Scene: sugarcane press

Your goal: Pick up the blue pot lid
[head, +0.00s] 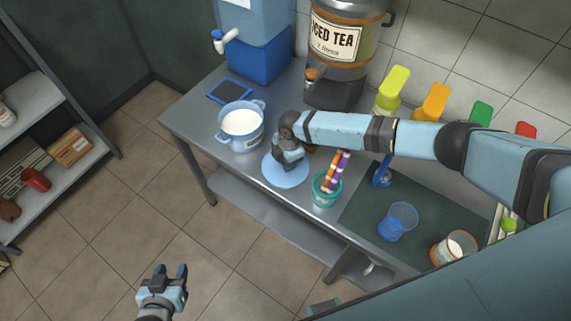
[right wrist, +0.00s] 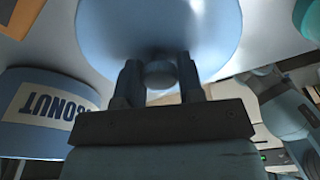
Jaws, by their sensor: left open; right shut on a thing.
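The blue pot lid (head: 287,180) is a light blue disc at the middle of the metal table, just right of the blue pot (head: 240,125). My right gripper (head: 287,160) is over the lid and hides part of it. In the right wrist view my right gripper (right wrist: 160,80) is shut on the knob of the lid (right wrist: 160,30). Whether the lid touches the table is hard to tell. The pot is uncovered with white contents; it also shows in the right wrist view (right wrist: 40,125), with a partly visible label. My left gripper (head: 172,275) is open and empty over the floor.
A teal cup (head: 326,197) with striped sticks stands close right of the lid. A blue cup (head: 398,222), an iced tea dispenser (head: 338,45), a blue dispenser (head: 258,45) and several coloured bottles are on the table. A shelf (head: 35,100) stands at the left.

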